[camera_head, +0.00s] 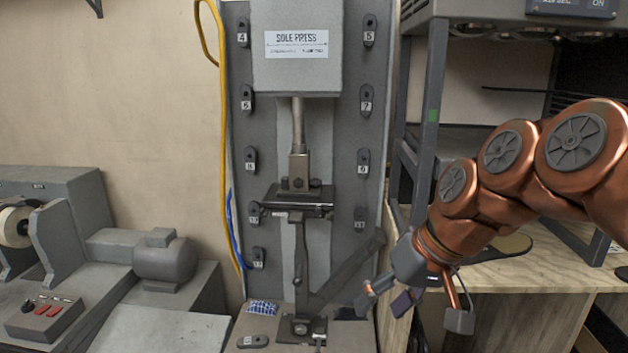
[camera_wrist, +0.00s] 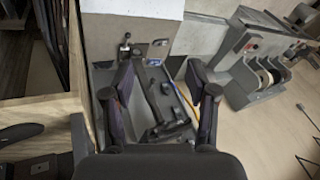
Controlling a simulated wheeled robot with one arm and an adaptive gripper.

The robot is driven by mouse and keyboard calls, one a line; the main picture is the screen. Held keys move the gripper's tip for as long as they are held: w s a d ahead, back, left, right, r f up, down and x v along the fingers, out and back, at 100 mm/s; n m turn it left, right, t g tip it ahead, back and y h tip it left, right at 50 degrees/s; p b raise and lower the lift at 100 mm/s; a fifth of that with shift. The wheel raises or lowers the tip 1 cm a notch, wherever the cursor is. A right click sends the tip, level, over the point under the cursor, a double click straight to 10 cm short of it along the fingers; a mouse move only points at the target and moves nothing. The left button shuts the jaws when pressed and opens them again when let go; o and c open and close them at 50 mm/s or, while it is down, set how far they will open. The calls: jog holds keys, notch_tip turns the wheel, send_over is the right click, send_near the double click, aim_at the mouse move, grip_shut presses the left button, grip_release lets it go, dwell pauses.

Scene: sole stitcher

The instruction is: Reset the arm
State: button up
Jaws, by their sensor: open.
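My copper-coloured arm (camera_head: 482,185) reaches in from the right in the head view, bent downward. My gripper (camera_head: 412,302) hangs at its end, in front of the gap between the sole press and the wooden bench. Its fingers are spread apart and nothing shows between them. In the wrist view my gripper (camera_wrist: 165,85) is also open, with the press's lower part (camera_wrist: 105,75) beyond the fingers. The sole press (camera_head: 296,75) stands upright at the middle of the head view, with a vertical ram and a slanted lever (camera_head: 345,270).
A grey grinding machine (camera_head: 165,260) with a control box (camera_head: 45,318) stands at the left. The wooden bench (camera_head: 530,270) and a metal rack (camera_head: 432,110) are at the right, close to my arm. A yellow cable (camera_head: 222,130) runs down beside the press.

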jog(key=s+d+f+m+g+h, duration=0.1)
jog(key=s+d+f, duration=0.3)
jog(key=s+f, duration=0.4)
jog(key=s+d+f+m+g+h, duration=0.1)
jog(key=s+d+f+g+h, duration=0.2)
jog(key=s+f, duration=0.6)
jog(key=s, duration=0.3)
jog(key=shift+s+d+f+h, duration=0.3)
jog(key=shift+s+d+h, duration=0.05)
jog(key=shift+d+h, duration=0.05)
dwell(0.5)
